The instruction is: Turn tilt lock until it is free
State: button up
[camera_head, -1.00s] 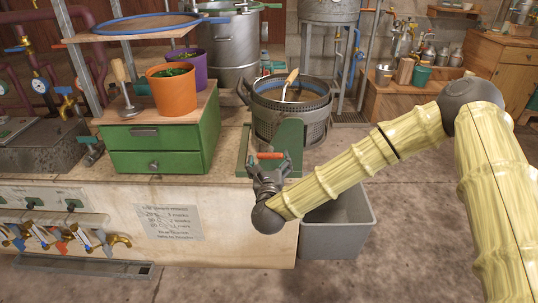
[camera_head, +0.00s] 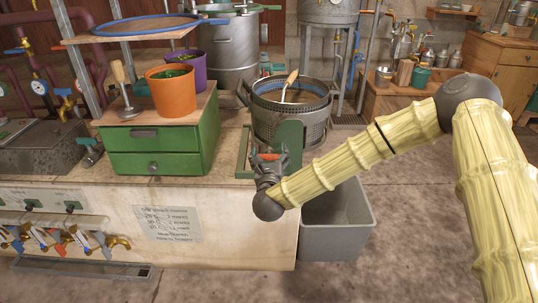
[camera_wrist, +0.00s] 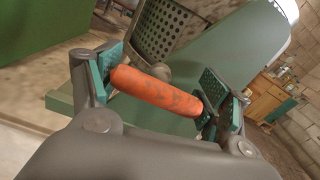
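The tilt lock (camera_head: 270,157) shows as an orange bar-shaped handle at the green bracket in front of the perforated metal pot (camera_head: 290,122). In the wrist view the orange handle (camera_wrist: 158,92) lies slantwise, its face worn with grey marks. My gripper (camera_head: 269,164) is at the handle, above the bench's right end. In the wrist view its teal-padded fingers stand at the handle's two ends, wide apart, and appear shut on it lengthwise. The contact at the right end is partly hidden. The lock's mounting behind the handle is mostly hidden.
A green drawer box (camera_head: 160,148) with an orange pot (camera_head: 171,92) and a purple pot (camera_head: 190,64) stands left of my gripper. A grey bin (camera_head: 338,222) stands on the floor below my forearm. Taps (camera_head: 75,239) line the bench front. Floor to the right is clear.

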jog(key=shift+a+n, duration=0.2)
jog(key=shift+n, duration=0.2)
jog(key=n+p, duration=0.1)
jog(key=n, duration=0.2)
jog(key=shift+r+n, duration=0.1)
jog(key=shift+n, duration=0.2)
jog(key=n+p, duration=0.2)
jog(key=n, duration=0.3)
jog(key=shift+s+a+n, duration=0.1)
jog(key=shift+n, duration=0.2)
jog(key=n, duration=0.1)
jog(key=n+p, duration=0.1)
jog(key=n, duration=0.1)
jog(key=n+p, duration=0.1)
jog(key=n, duration=0.1)
jog(key=shift+f, duration=0.25)
jog(key=n+p, duration=0.1)
jog(key=n, duration=0.2)
jog(key=shift+f, duration=0.15)
jog(key=shift+d+p, duration=0.2)
jog(key=shift+p, duration=0.1)
jog(key=shift+d+f+n, duration=0.1)
jog(key=shift+n, duration=0.4)
jog(key=o, duration=0.7)
jog(key=shift+f, duration=0.1)
jog(key=shift+o, duration=0.2)
